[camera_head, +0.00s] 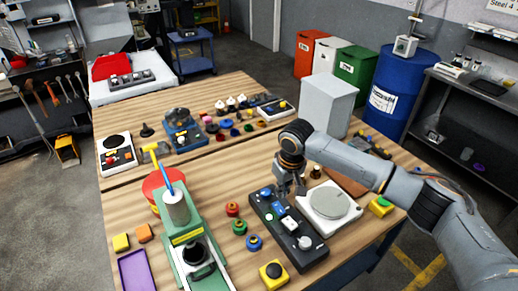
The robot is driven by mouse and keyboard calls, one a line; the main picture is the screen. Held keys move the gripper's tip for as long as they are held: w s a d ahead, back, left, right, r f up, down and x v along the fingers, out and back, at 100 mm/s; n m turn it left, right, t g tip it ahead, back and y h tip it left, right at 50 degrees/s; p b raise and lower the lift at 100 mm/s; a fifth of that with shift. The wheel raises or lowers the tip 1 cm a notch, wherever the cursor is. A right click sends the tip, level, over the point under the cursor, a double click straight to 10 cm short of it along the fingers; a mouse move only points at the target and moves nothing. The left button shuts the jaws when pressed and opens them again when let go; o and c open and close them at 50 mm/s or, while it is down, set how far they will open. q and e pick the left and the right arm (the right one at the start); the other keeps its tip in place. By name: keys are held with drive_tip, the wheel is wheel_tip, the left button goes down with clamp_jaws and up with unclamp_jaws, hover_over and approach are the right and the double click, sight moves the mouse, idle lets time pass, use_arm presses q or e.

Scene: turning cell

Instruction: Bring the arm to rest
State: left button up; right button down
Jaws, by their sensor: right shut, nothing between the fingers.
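My right arm (345,160) comes in from the right edge and reaches over the wooden table. My right gripper (291,187) points down, shut and empty. It appears just over the far end of a dark control box (290,232) with blue buttons and a light knob. A white plate with a round grey disc (330,202) lies right beside that box. From this view I cannot tell whether the fingertips touch anything. My left gripper is not in view.
A green stand with a grey cylinder (176,208) rises at the left. Several coloured buttons lie loose between it and the control box. A tall grey box (327,103) stands behind my right arm. A blue barrel (396,92) and a dark shelf (470,120) are beyond the table.

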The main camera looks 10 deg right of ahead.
drive_tip(key=shift+f, duration=0.1)
drive_tip(key=s+a+f+n+y, duration=0.1)
drive_tip(key=s+a+f+y, duration=0.1)
drive_tip(key=s+a+f, duration=0.5)
drive_tip(key=s+a+n+y, duration=0.1)
drive_tip(key=s+a, duration=0.4)
drive_tip(key=s, duration=0.5)
drive_tip(key=s+d+m+t+h, duration=0.2)
drive_tip(key=s+d+m+h, duration=0.15)
drive_tip(key=s+d, duration=1.25)
wheel_tip(320, 180, down, 30)
drive_tip(key=g+b, duration=0.1)
drive_tip(key=b, duration=0.4)
drive_tip(key=s+d+f+b, duration=0.1)
drive_tip(key=s+f+b, duration=0.1)
drive_tip(key=s+f, duration=0.7)
drive_tip(key=s+d+f+g+b, duration=0.1)
drive_tip(key=s+f+b, duration=0.2)
drive_tip(key=s+f, duration=0.5)
wheel_tip(320, 180, down, 5)
drive_tip(key=shift+s+d+f+g, duration=0.2)
drive_tip(key=shift+s+g, duration=0.1)
drive_tip(key=shift+s, duration=0.1)
